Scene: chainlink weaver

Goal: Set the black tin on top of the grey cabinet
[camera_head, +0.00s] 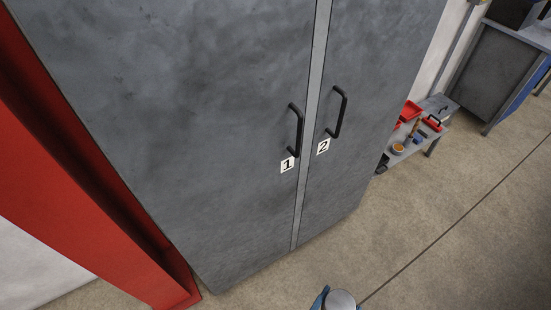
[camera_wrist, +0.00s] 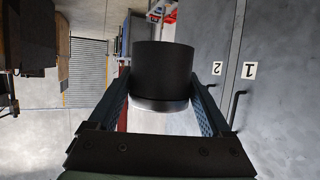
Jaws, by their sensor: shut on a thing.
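The black tin (camera_wrist: 163,68) fills the middle of the wrist view, with a pale metal end on the side toward the gripper palm. My gripper (camera_wrist: 160,92) is shut on it, one blue finger on each side. In the head view, the tin's round grey end (camera_head: 341,299) shows at the bottom edge beside a blue finger, in front of the cabinet. The grey cabinet (camera_head: 225,110) fills most of the head view. Its two doors, marked 1 and 2, are shut and have black handles. The cabinet's top is out of view.
A red frame (camera_head: 75,190) stands along the cabinet's left side. A low shelf (camera_head: 412,147) with red trays and small items stands to its right, with a grey and blue bench (camera_head: 495,72) beyond. The concrete floor (camera_head: 450,220) at right is clear.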

